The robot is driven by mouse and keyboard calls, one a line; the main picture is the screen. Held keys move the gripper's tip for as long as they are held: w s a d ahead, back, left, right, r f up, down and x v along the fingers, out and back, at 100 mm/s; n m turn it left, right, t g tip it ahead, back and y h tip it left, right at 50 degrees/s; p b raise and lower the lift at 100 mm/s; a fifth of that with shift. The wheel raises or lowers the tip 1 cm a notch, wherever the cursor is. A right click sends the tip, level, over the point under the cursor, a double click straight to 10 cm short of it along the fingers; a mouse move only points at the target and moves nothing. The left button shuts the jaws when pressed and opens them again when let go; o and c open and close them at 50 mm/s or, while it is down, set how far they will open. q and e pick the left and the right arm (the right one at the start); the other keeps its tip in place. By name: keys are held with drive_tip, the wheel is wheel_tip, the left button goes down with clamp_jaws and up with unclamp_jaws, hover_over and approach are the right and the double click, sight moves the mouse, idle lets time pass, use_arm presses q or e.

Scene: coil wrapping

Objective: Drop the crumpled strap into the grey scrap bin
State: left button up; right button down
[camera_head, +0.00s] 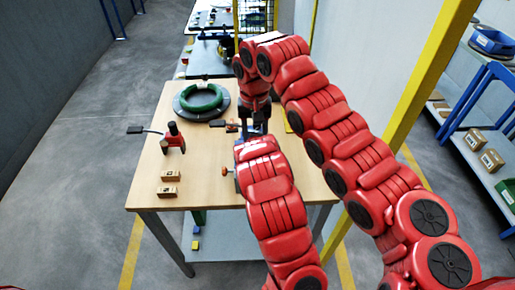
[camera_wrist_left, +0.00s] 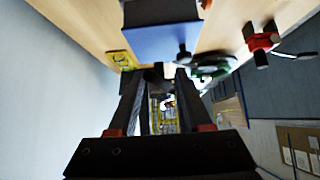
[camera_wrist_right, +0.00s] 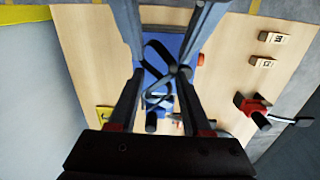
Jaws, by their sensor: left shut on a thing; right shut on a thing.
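The black crumpled strap (camera_wrist_right: 160,78) shows as tangled loops between the fingertips of my right gripper (camera_wrist_right: 160,92) in the right wrist view. That gripper is shut on it. My left gripper (camera_wrist_left: 161,76) is shut on a small dark piece, apparently the same strap, in the left wrist view. In the head view both grippers meet above the table near its right side, where the arms hide much of them and the strap cannot be made out. I cannot clearly identify the grey scrap bin in any view.
The wooden table (camera_head: 205,180) bears a green coil (camera_head: 202,98) on a dark round plate, a red tool (camera_head: 173,138) and two small boxes (camera_head: 168,184). A yellow post (camera_head: 425,75) rises to the right.

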drive_tip(key=shift+c, duration=1.8)
unclamp_jaws()
drive_tip(key=shift+s+a, duration=0.1)
drive_tip(key=shift+a, duration=0.3)
drive_tip(key=shift+o, duration=0.5)
drive_tip(key=shift+d, duration=0.1)
